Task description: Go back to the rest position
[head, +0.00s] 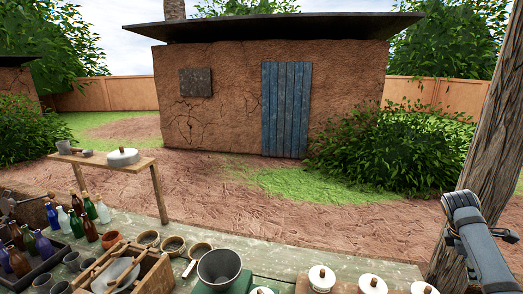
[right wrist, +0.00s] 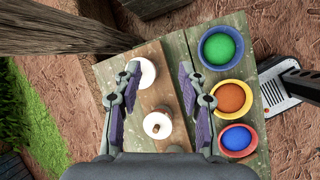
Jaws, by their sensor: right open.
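My right gripper (right wrist: 159,70) is open and empty in the right wrist view. Its two purple-padded fingers stand apart above a table corner with white lidded jars (right wrist: 158,124) on a wooden board. In the head view my right arm comes in at the right edge, with the right gripper (head: 458,208) raised in front of a wooden post, beyond the row of white jars (head: 372,283). I cannot make out its fingers clearly there. My left gripper does not show clearly in either view.
A side bench (head: 85,160) holds a lidded pot (head: 122,157).

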